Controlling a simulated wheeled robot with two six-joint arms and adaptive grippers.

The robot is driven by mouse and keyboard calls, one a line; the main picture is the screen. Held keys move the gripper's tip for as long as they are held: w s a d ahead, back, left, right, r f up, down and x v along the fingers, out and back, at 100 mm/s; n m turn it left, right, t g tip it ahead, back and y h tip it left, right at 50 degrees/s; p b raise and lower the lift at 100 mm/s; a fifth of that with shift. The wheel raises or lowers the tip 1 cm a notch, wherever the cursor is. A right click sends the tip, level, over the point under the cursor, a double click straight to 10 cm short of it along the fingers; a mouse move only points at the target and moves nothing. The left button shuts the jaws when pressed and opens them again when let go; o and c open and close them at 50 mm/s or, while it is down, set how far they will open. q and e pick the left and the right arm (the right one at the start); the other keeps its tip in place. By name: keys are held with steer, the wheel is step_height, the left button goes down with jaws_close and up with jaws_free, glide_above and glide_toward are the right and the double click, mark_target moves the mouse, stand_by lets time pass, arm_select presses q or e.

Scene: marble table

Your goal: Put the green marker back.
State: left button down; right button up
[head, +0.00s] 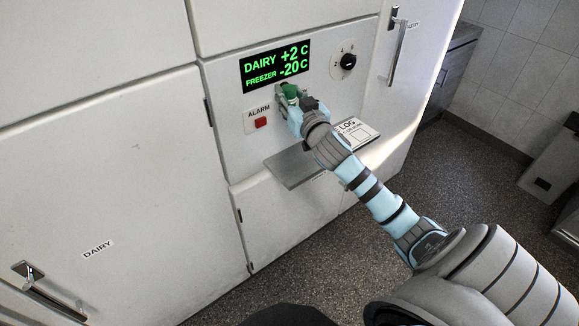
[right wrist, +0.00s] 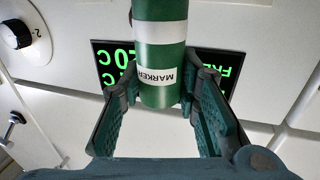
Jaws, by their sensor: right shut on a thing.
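The green marker (head: 289,91) is at the front of the white fridge's control panel, just below the green-lit display (head: 275,65). My right gripper (head: 296,104) is shut on it. In the right wrist view the marker (right wrist: 160,55) stands between the two fingers of the gripper (right wrist: 165,88), with a white "MARKER" label and a white band round its green body. Its top end runs out of that picture. Whether it touches the panel or a holder is hidden. My left gripper is not in view.
A grey shelf (head: 290,168) juts out below the panel, with a white log sheet (head: 356,131) at its right. A red alarm button (head: 261,123) is at the left and a black dial (head: 348,61) at the right. Door handles (head: 395,52) stick out. The floor is clear.

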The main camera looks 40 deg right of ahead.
step_height(320, 180, down, 20)
steer(key=b, duration=0.8)
steer(key=shift+r+b, duration=0.15)
steer(key=shift+b, duration=0.15)
steer(key=shift+a+r, duration=0.1)
steer(key=o, duration=1.2)
steer(key=shift+c, duration=0.2)
